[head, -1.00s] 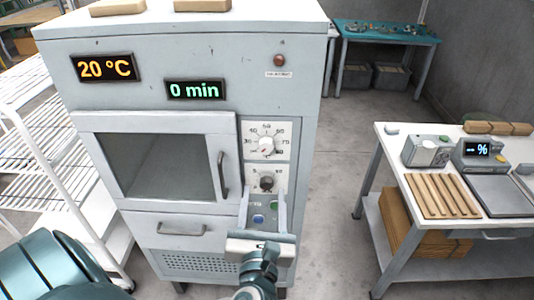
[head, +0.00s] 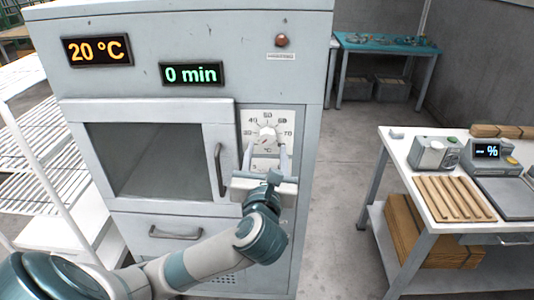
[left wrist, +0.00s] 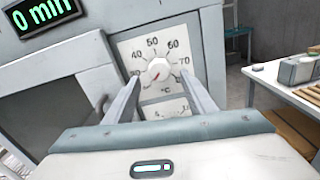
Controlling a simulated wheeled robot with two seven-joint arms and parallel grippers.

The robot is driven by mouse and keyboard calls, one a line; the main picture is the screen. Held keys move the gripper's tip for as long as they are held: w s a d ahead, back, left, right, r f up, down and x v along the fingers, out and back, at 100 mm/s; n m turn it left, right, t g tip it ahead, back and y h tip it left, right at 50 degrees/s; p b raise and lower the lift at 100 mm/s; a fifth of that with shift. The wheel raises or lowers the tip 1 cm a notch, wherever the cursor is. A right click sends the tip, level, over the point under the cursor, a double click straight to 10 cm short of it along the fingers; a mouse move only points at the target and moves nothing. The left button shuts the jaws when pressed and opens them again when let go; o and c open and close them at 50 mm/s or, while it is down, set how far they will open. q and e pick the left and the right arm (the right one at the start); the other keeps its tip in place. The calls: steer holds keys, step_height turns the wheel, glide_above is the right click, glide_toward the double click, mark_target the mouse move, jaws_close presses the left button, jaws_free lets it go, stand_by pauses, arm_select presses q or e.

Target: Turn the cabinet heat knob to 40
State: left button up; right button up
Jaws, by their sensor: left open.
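The grey cabinet (head: 180,25) stands in front of me, its display (head: 97,51) reading 20 °C. The white heat knob (head: 267,135) sits on a dial plate with temperature numbers and °C, and it also shows in the left wrist view (left wrist: 159,70). Its red pointer mark is toward the lower left of the dial, not near 40. My left gripper (head: 265,148) is open, its fingers pointing at the dial from just below the knob. In the left wrist view the knob appears between and beyond the two fingertips, apart from them. My right gripper is not in view.
A second display (head: 191,74) reads 0 min. The cabinet door (head: 160,160) with its handle is left of the dial. A lower knob and buttons are mostly hidden behind my left gripper. A white table (head: 400,170) with devices stands at right, with open floor between.

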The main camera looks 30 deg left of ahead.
mark_target(267, 140)
arm_select(q)
steer(key=x, duration=0.3)
steer(key=shift+a+r, duration=0.1)
steer(key=shift+w+a, duration=0.3)
steer(key=shift+w, duration=0.15)
steer(key=shift+c, duration=0.4)
steer(key=c, duration=1)
